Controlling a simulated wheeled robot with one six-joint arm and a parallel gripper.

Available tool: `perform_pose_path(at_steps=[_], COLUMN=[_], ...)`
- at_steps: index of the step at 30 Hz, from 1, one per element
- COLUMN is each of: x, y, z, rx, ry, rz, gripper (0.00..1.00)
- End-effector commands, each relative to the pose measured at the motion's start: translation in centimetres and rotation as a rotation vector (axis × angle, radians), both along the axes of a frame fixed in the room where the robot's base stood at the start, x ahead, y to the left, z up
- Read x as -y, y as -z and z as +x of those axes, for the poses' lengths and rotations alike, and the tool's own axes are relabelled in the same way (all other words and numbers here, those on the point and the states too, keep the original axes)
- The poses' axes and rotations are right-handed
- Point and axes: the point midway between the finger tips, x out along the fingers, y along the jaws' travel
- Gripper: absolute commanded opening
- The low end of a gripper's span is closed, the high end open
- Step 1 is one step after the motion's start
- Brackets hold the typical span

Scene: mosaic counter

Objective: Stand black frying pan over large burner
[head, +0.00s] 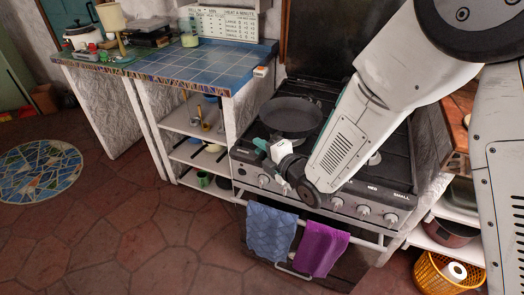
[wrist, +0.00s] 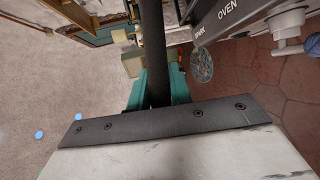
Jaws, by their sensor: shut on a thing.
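The black frying pan (head: 291,116) is over the left part of the black stove top (head: 388,158) in the head view, looking about level. I cannot tell whether it rests there or hangs just above it. My gripper (head: 262,146) is at the stove's front left edge, at the near side of the pan. In the wrist view my gripper's teal fingers (wrist: 156,82) are shut on the pan's dark handle (wrist: 152,40). The burner under the pan is hidden, so I cannot read which size it is.
A blue-tiled counter (head: 200,65) adjoins the stove on the left, with shelves below. A wall sign (head: 224,22) hangs behind it. Blue (head: 270,235) and purple (head: 318,247) towels hang on the front rail. A yellow basket (head: 444,272) is at lower right.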

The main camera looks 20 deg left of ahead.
Motion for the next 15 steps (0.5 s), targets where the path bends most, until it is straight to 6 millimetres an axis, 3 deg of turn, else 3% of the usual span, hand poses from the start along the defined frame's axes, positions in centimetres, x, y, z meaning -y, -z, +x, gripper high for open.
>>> perform_pose_path(at_steps=[4,14,15], x=[-0.3,-0.2,-0.1], y=[1.1,1.3,1.5], z=[0.0,0.0,0.0], rx=[0.008,0.007,0.002], ry=[-0.003,-0.003,-0.002], rz=[0.004,0.005,0.001], gripper=[0.0,0.0,0.26])
